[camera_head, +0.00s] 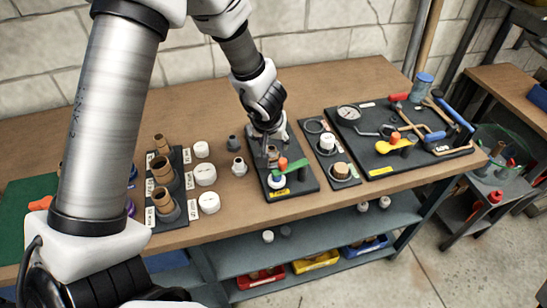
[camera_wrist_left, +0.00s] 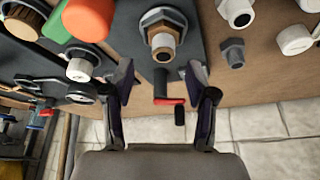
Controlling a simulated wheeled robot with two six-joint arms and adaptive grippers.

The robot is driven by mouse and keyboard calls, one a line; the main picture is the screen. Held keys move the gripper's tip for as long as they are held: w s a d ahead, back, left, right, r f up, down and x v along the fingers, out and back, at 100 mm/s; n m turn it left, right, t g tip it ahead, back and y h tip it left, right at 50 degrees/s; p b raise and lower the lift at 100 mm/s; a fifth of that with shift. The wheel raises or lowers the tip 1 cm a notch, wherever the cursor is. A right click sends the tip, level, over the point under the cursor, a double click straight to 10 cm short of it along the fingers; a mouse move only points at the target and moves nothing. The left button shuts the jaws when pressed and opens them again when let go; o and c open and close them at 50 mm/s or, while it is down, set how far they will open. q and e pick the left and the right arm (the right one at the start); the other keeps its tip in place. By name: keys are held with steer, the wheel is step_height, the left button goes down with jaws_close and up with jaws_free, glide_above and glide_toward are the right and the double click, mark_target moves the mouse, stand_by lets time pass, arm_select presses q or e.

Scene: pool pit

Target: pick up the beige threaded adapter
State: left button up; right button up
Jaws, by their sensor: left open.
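The beige threaded adapter (camera_head: 239,168) stands upright on the wooden bench, just left of the middle black tray (camera_head: 302,182). In the wrist view the adapter (camera_wrist_left: 237,13) is cut by the top edge and shows a pale hex body with a dark bore. My left gripper (camera_head: 272,134) is over the back part of the middle tray, to the right of the adapter and apart from it. In the wrist view its fingers (camera_wrist_left: 165,88) are spread with nothing held between them. My right gripper is not in view.
A grey fitting (camera_head: 234,143) stands just behind the adapter. White caps (camera_head: 204,174) are to its left. The middle tray holds a tan-and-grey fitting (camera_wrist_left: 163,42) and a green-and-orange valve (camera_head: 291,166). A black tool board (camera_head: 440,155) lies to the right. Bare wood surrounds the adapter.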

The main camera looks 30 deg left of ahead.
mark_target(272, 148)
arm_select(q)
steer(key=b+x, duration=0.1)
steer(key=x, duration=0.1)
steer(key=b+x, duration=0.1)
steer(key=x, duration=0.2)
steer(key=shift+a, duration=0.2)
steer(key=shift+c, duration=0.4)
steer(key=shift+s, duration=0.1)
jaws_close()
